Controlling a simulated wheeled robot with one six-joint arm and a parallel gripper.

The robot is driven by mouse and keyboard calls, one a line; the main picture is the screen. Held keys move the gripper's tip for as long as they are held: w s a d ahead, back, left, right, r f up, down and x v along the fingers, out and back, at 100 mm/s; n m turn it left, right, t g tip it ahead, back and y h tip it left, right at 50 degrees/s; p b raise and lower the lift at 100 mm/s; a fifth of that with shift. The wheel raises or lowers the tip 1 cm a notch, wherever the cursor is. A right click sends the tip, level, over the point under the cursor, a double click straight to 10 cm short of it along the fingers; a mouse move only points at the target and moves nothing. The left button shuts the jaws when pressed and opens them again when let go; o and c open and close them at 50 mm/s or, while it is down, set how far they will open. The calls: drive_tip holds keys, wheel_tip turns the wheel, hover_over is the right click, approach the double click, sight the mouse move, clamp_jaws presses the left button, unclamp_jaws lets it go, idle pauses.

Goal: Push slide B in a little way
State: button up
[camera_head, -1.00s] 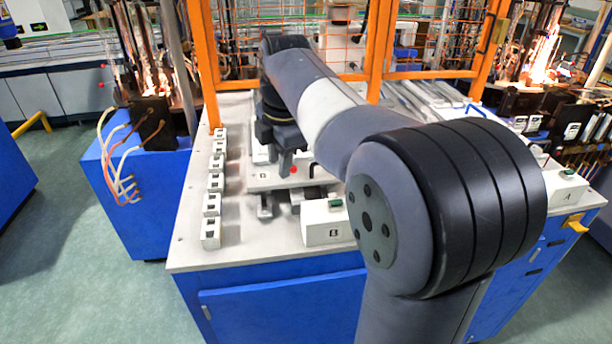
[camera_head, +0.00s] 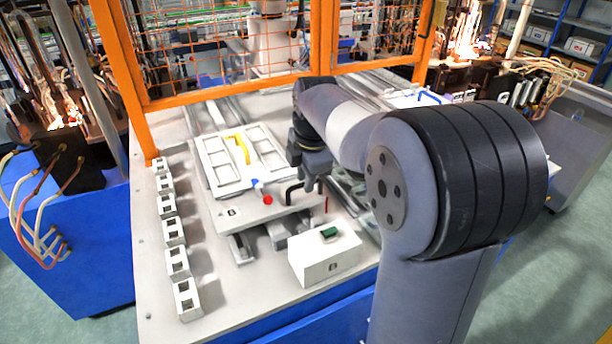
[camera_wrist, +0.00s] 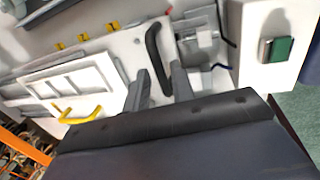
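Slide B is a light grey plate (camera_head: 226,219) marked "B" on its front, with a black bent handle (camera_head: 292,190) at its right front. It carries a white framed tray (camera_head: 213,166) with a yellow handle (camera_head: 240,150). My gripper (camera_head: 318,186) is just right of the black handle in the head view, pointing down. In the wrist view its two fingers (camera_wrist: 160,80) are spread apart. The black handle (camera_wrist: 153,48) shows there between and beyond the fingertips. I cannot tell whether they touch it. Nothing is seen gripped.
A white box marked B with a green button (camera_head: 329,232) stands in front of the slide, close to my gripper. A row of small white blocks (camera_head: 174,231) lines the left table edge. An orange mesh fence (camera_head: 225,85) stands behind.

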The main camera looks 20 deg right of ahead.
clamp_jaws()
idle(0.3)
drive_tip(key=shift+w+a+r+p, duration=0.1)
drive_tip(key=shift+w+r+p, duration=0.05)
drive_tip(key=shift+w+p, duration=0.2)
drive_tip(key=w+p, duration=0.2)
drive_tip(key=w, duration=0.2)
drive_tip(key=w+a+p, duration=0.1)
drive_tip(key=w+p, duration=0.1)
drive_tip(key=w, duration=0.2)
drive_tip(key=w+a+p, duration=0.1)
drive_tip(key=w+p, duration=0.1)
drive_tip(key=w, duration=0.2)
drive_tip(key=shift+a+r+p, duration=0.1)
drive_tip(key=shift+a+p, duration=0.1)
drive_tip(key=shift+p, duration=0.2)
drive_tip(key=shift+w+a, duration=0.1)
drive_tip(key=shift+w, duration=0.45)
drive_tip(key=shift+o, duration=1.2)
unclamp_jaws()
drive_tip(key=shift+f, duration=0.2)
